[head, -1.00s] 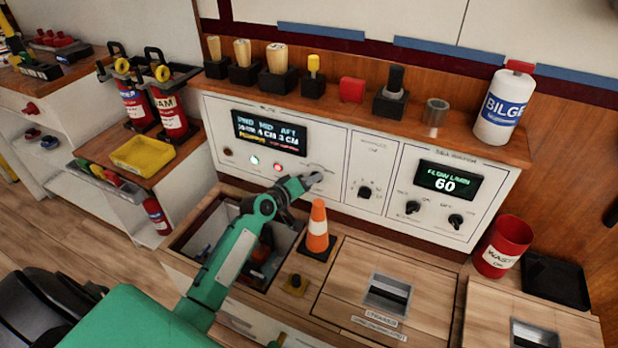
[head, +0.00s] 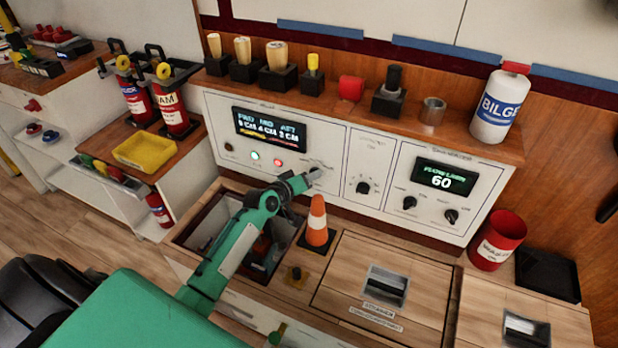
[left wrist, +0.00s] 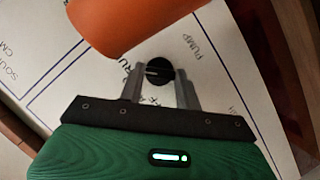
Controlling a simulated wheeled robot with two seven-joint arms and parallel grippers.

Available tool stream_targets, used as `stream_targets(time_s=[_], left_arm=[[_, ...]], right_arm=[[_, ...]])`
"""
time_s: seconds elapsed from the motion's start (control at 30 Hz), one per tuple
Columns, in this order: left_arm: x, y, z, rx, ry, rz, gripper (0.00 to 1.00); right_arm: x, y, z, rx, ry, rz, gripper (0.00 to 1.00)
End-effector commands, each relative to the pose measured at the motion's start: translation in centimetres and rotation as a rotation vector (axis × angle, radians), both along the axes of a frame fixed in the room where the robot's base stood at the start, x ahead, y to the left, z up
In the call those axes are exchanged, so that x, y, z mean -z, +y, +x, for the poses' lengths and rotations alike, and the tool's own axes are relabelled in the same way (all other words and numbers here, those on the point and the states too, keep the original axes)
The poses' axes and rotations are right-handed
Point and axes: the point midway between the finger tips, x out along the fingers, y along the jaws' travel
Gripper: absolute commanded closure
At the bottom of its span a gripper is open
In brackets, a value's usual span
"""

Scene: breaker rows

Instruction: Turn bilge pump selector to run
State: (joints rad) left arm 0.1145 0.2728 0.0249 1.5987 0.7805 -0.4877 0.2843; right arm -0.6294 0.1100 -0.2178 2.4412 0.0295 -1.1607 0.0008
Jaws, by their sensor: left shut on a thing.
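My left gripper (head: 313,174) reaches the white left panel (head: 232,170), below and right of its display. In the left wrist view the gripper (left wrist: 160,88) is shut on the bilge pump selector (left wrist: 159,72), a round black knob with a pale pointer line. The fingers sit on either side of it. Printed words around the knob are partly covered; "PUMP" reads at the right and part of "RUN" at the left. In the head view the gripper hides the knob. My right gripper is in neither view.
An orange-and-white cone (head: 317,222) stands close below the gripper and fills the top of the wrist view. An open bin (head: 188,236) lies under my left arm. Other knobs (head: 363,188) are on panels to the right. Bottles and blocks line the shelf (head: 330,103).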

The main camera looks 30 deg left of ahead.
Motion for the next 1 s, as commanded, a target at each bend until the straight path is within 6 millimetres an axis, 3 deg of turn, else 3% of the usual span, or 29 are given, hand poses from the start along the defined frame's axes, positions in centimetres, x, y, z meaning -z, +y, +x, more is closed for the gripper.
stream_targets(time_s=[0.1,0.13,0.23,0.67,1.0], left_arm=[[0.0,0.1,0.0,-0.001,0.000,0.003,0.89],[0.0,0.1,0.0,-0.001,0.000,0.003,0.64],[0.0,0.1,0.0,-0.001,0.000,0.001,0.45],[-0.2,0.3,-0.8,-0.001,0.001,0.000,0.45],[-1.8,1.5,-6.4,0.000,0.003,0.003,0.45]], right_arm=[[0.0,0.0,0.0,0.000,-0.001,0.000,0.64],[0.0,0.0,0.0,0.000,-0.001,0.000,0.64],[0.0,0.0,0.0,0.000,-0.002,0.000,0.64],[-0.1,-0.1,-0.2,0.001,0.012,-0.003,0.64],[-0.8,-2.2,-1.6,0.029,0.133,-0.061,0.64]])
